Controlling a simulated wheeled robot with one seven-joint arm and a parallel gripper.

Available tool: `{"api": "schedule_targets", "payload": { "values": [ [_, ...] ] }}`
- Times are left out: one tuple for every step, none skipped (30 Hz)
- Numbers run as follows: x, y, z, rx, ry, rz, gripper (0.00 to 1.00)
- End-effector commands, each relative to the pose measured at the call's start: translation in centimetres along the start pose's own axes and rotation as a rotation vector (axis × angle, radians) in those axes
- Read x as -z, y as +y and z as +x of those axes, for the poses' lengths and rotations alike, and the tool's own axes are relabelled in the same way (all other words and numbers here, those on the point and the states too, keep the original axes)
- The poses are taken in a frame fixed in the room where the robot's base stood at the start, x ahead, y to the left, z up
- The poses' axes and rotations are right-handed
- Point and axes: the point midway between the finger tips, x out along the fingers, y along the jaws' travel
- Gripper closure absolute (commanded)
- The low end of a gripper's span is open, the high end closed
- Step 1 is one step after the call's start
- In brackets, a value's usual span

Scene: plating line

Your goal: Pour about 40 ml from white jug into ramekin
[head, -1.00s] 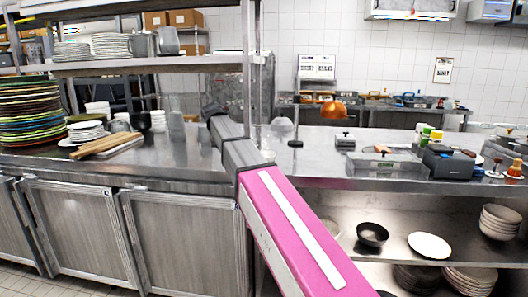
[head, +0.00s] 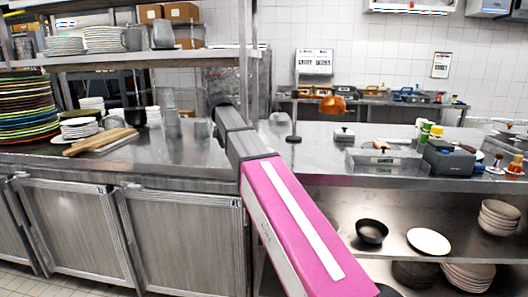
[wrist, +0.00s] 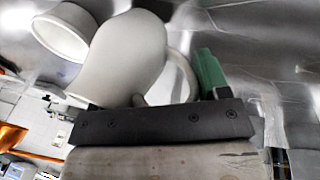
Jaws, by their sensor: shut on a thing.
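The white jug (wrist: 122,60) fills the upper middle of the wrist view, its handle (wrist: 183,72) on the right side. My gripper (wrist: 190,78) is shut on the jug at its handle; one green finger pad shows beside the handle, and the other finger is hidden. A white round ramekin (wrist: 62,32) shows at the upper left, close beside the jug in the picture. I cannot tell the gap between them. The jug's mouth and any liquid stream are not visible. In the head view, my arm hides the gripper, and I cannot make out the jug or ramekin.
Stacked coloured plates (head: 26,108), white bowls (head: 80,127) and a wooden board (head: 102,141) stand on the left counter. A clear bottle (head: 172,123) stands nearer my arm. An overhead shelf (head: 130,59) spans the left.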

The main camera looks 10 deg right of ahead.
Motion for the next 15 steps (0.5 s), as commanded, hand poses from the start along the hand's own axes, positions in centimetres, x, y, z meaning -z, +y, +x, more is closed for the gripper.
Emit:
{"api": "schedule_targets", "payload": {
  "values": [
    [-0.1,0.4,-0.2,0.029,0.003,0.007,0.73],
    [0.0,0.6,-0.2,0.048,0.004,0.011,0.73],
    [-0.1,0.9,-0.2,0.075,0.004,0.015,0.73],
    [-0.1,1.0,-0.3,0.094,0.005,0.018,0.73],
    [-0.1,1.2,-0.3,0.113,0.005,0.021,0.73],
    [-0.1,1.4,-0.4,0.139,0.007,0.026,0.73],
    [0.0,1.6,-0.5,0.158,0.008,0.029,0.73],
    [0.0,1.8,-0.5,0.178,0.009,0.033,0.73],
    [-0.1,2.0,-0.6,0.204,0.010,0.037,0.73],
    [0.0,2.2,-0.9,0.223,0.011,0.040,0.73],
    [0.1,2.5,-1.1,0.242,0.013,0.044,0.73],
    [0.1,2.8,-1.4,0.268,0.014,0.049,0.73],
    [0.1,3.1,-1.6,0.287,0.015,0.052,0.73],
    [0.2,3.3,-1.8,0.306,0.015,0.055,0.73],
    [0.2,3.6,-2.1,0.332,0.016,0.059,0.73]
  ]
}}
